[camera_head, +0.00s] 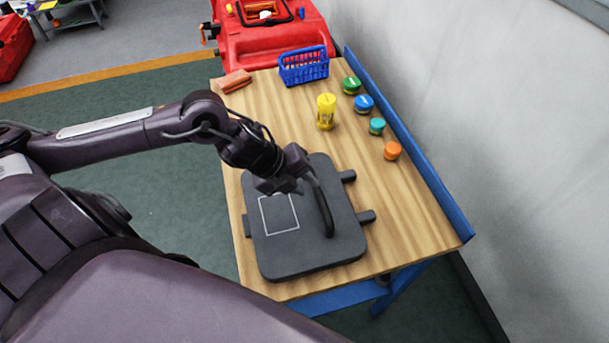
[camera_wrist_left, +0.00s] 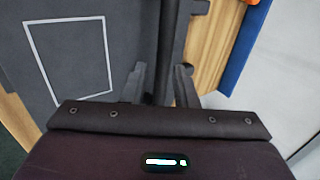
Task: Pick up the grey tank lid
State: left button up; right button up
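The grey tank lid (camera_head: 290,250) lies flat on the near part of the wooden table, with a thin white square outline on its top and a raised dark curved handle (camera_head: 327,212). In the left wrist view the lid (camera_wrist_left: 70,60) fills the left side, and its handle (camera_wrist_left: 167,45) runs down toward my gripper. My left gripper (camera_head: 293,181) is over the lid, by the far end of the handle. Its two fingers (camera_wrist_left: 162,85) stand apart, with the handle showing between them; contact cannot be told. My right gripper is not in view.
The wooden table (camera_head: 400,210) has a blue raised edge (camera_head: 410,150) along the wall. Beyond the lid stand a yellow container (camera_head: 326,112), several coloured caps (camera_head: 376,126), a blue basket (camera_head: 303,66) and an orange-brown block (camera_head: 235,81). A red machine (camera_head: 262,40) stands behind the table.

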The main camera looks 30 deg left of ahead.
aim_at(316, 190)
pick_arm(q)
jog(key=shift+w+d+f, duration=0.25)
jog(key=shift+d, duration=0.05)
jog(key=p+x, duration=0.1)
jog(key=x, duration=0.3)
jog(key=shift+d, duration=0.15)
jog(key=shift+w+d+f, duration=0.1)
jog(key=shift+w+f, duration=0.05)
jog(key=shift+f, duration=0.1)
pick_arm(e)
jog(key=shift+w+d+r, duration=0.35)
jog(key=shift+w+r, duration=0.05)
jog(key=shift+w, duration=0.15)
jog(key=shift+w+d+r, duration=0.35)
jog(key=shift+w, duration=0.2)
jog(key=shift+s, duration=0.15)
pick_arm(q)
grip_shut()
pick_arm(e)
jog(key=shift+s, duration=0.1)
